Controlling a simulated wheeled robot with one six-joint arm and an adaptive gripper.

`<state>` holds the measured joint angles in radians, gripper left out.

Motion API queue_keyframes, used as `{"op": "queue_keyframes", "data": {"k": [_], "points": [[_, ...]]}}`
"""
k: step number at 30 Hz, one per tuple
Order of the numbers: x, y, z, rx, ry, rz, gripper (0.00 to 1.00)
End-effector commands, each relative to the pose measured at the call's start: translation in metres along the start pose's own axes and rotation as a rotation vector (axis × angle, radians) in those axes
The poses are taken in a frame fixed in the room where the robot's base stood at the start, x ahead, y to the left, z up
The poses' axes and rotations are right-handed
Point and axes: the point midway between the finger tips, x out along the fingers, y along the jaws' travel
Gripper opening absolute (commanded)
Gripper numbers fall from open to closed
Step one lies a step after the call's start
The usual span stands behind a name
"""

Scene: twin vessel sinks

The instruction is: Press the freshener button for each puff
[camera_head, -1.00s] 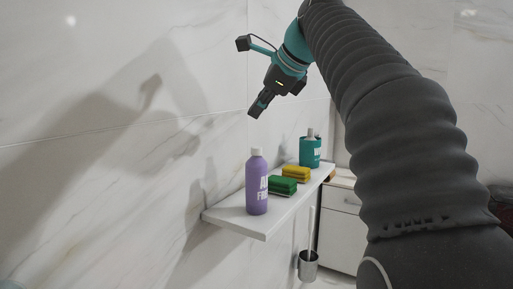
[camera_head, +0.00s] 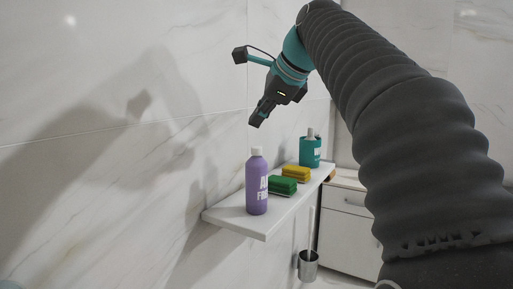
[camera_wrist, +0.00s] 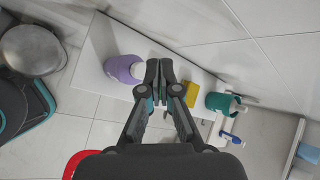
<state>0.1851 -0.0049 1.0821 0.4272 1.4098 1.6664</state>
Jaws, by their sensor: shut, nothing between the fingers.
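The purple air freshener bottle (camera_head: 257,186) stands upright near the left front end of the wall shelf (camera_head: 222,216), its pale cap on top. It also shows in the wrist view (camera_wrist: 122,69), left of my fingers. My gripper (camera_head: 255,123) is shut and empty, pointing down above the shelf, just over the bottle's cap in the picture and apart from it. In the wrist view my closed fingertips (camera_wrist: 159,64) lie between the bottle and the yellow sponge. They hide most of the green sponge (camera_head: 283,186) there.
A yellow sponge (camera_head: 297,173) and a teal bottle (camera_head: 310,152) stand farther along the shelf. A white cabinet (camera_head: 344,225) and a metal brush holder (camera_head: 307,265) are below right. The marble wall (camera_head: 110,190) borders the shelf; the air above it is free.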

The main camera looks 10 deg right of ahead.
Motion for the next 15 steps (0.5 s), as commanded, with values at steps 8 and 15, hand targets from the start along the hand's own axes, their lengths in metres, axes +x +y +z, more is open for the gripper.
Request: {"op": "queue_keyframes", "data": {"k": [8, 15], "points": [[0.02, 0.096, -0.03, -0.469, 0.095, 0.066, 0.0], [0.045, 0.2, -0.071, -0.94, 0.152, 0.169, 0.0]]}}
